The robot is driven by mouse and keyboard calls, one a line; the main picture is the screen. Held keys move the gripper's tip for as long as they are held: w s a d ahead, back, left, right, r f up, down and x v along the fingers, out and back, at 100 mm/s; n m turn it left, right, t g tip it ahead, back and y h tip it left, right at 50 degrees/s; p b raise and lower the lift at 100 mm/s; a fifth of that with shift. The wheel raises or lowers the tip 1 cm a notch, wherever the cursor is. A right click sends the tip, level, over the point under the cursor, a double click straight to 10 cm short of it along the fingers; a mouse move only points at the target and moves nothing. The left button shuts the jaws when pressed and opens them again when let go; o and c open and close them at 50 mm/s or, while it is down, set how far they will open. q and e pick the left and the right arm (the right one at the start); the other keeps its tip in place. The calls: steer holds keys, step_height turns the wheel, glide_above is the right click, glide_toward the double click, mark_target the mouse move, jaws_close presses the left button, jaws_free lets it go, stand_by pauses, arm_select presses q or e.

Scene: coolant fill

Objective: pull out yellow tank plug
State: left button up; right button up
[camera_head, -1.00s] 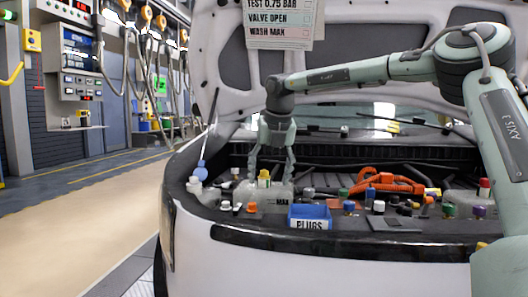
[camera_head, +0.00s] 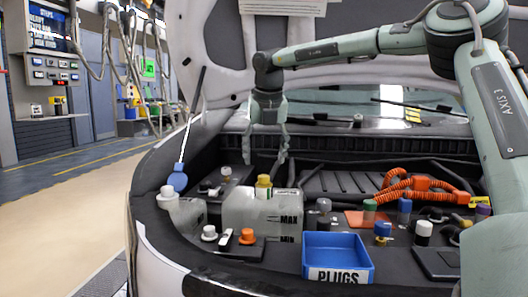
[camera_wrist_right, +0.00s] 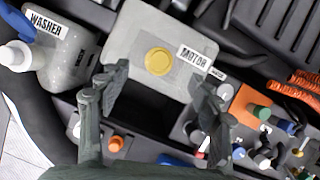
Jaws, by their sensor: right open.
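The yellow plug (camera_head: 264,182) sits upright on top of the pale motor coolant tank (camera_head: 238,208). In the wrist view the round yellow plug (camera_wrist_right: 158,62) is seen from above, on the tank labelled MOTOR (camera_wrist_right: 150,25). My right gripper (camera_head: 265,161) points down and is open and empty, with its fingertips above and behind the plug in the head view. In the wrist view my right gripper (camera_wrist_right: 160,88) has its fingers spread to both sides, with the plug ahead of the gap, untouched. My left gripper is not in view.
A blue PLUGS tray (camera_head: 337,258) stands at the front of the engine bay. A washer tank (camera_wrist_right: 62,50) with a white cap is left of the motor tank. Several small coloured caps and orange hoses (camera_head: 415,187) lie right. The raised hood (camera_head: 340,25) is overhead.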

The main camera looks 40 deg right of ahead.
mark_target(264, 176)
steer(key=x, duration=0.6)
steer(key=shift+f, duration=0.2)
steer(key=shift+w+d+f, duration=0.15)
steer(key=shift+w+f, duration=0.05)
steer(key=shift+f, duration=0.3)
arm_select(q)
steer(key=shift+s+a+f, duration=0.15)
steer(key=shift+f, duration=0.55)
arm_select(e)
steer(key=shift+c, duration=0.8)
steer(key=c, duration=0.9)
steer(key=o, duration=0.3)
steer(key=shift+c, duration=1.3)
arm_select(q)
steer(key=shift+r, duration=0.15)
